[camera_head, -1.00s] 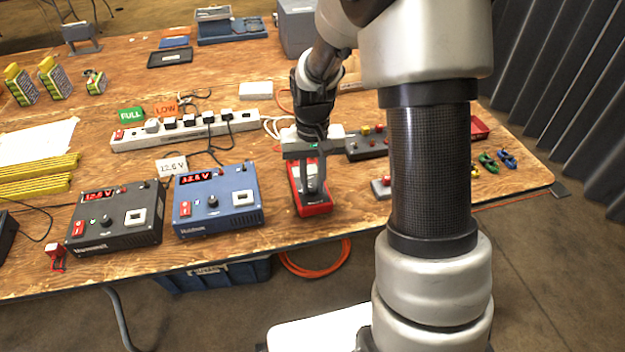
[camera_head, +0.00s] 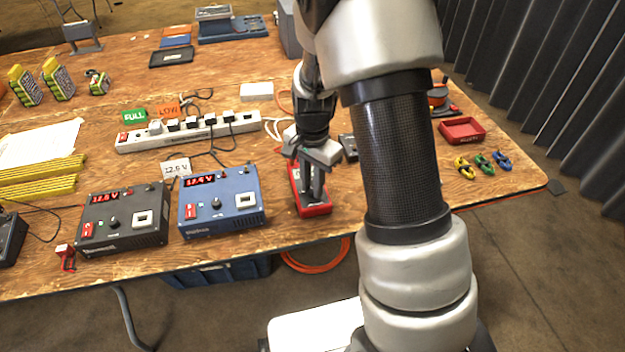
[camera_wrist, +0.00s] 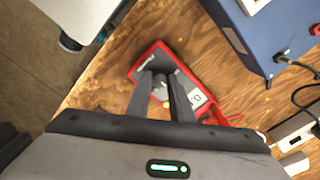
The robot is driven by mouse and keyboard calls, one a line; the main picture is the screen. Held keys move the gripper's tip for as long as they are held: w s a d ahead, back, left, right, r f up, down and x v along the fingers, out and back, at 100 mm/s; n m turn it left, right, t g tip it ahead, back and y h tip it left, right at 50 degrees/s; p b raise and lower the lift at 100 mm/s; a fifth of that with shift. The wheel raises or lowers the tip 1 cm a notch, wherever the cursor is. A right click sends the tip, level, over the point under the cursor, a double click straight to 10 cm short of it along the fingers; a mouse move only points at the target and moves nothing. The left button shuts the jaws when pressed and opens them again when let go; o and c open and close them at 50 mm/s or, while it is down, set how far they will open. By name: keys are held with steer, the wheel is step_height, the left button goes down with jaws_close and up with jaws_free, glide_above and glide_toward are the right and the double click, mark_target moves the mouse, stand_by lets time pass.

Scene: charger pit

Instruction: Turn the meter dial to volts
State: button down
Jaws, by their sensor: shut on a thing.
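The meter (camera_head: 315,209) lies on the wooden table, right of the blue charger, with a red case and dark grey face. It also shows in the wrist view (camera_wrist: 148,55), with a pale display (camera_wrist: 199,99) at its lower right. My gripper (camera_head: 312,196) points down over the meter's face. In the wrist view its two fingers (camera_wrist: 164,80) come close together over the middle of the face, shut on the dial between them. The dial is mostly hidden by the fingers, so its setting cannot be read. A yellowish spot shows between the fingers.
The blue charger (camera_head: 219,222) stands close left of the meter, with a dark charger (camera_head: 122,240) beyond it. A white power strip (camera_head: 188,132) lies behind. A red tray (camera_head: 461,131) and several coloured clips (camera_head: 484,164) lie at right. The table's front edge is near the meter.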

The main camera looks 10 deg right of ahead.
steer(key=shift+m, duration=0.6)
steer(key=c, duration=1.6)
jaws_free()
steer(key=shift+o, duration=0.2)
step_height(320, 180, up, 18)
steer(key=p, duration=0.4)
steer(key=shift+f, duration=0.25)
